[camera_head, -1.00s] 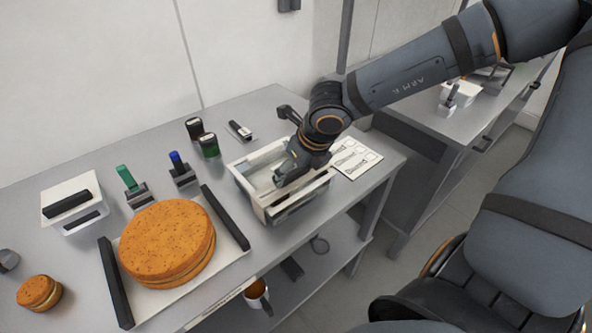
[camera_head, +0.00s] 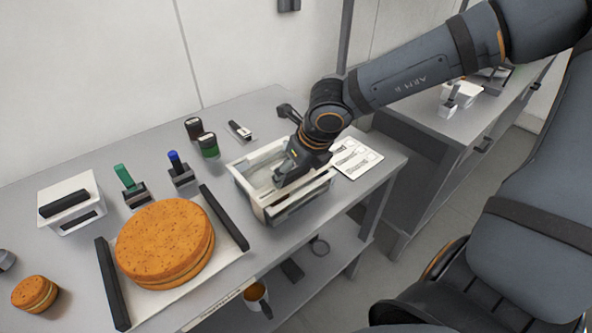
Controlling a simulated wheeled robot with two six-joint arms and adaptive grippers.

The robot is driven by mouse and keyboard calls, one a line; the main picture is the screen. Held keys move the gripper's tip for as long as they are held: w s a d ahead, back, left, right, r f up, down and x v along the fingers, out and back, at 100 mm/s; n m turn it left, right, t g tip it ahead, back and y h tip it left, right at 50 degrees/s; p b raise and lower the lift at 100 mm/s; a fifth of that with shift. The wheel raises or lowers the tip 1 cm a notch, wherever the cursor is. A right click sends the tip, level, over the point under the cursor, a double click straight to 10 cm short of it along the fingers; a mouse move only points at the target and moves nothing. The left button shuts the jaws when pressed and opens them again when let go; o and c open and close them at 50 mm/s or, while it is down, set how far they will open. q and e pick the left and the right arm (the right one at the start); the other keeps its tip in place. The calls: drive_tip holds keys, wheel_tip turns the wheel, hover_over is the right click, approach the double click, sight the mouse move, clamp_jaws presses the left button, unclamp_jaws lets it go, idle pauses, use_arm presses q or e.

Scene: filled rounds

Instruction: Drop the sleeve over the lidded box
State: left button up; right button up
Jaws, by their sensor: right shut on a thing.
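A white box (camera_head: 80,189) with a black bar across its top stands on the table at the left; it looks like the lidded box. My right gripper (camera_head: 280,181) points down into a white open-topped bin (camera_head: 240,184) at the table's right side. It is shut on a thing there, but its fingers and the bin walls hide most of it. I cannot tell whether that thing is the sleeve, and I make out no sleeve elsewhere. My left gripper is not in view.
A large orange-brown round cake (camera_head: 165,243) sits on a white board with black side bars (camera_head: 113,284). A smaller round (camera_head: 35,293) lies at the left. Green-handled (camera_head: 125,178) and blue-handled (camera_head: 175,160) tools stand behind. A printed card (camera_head: 355,160) lies right of the bin.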

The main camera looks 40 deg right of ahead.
drive_tip(key=shift+f+b, duration=0.15)
drive_tip(key=shift+b, duration=0.15)
drive_tip(key=o, duration=0.9)
drive_tip(key=shift+r+p, duration=2.25)
drive_tip(key=shift+r, duration=1.35)
drive_tip(key=shift+f, duration=0.15)
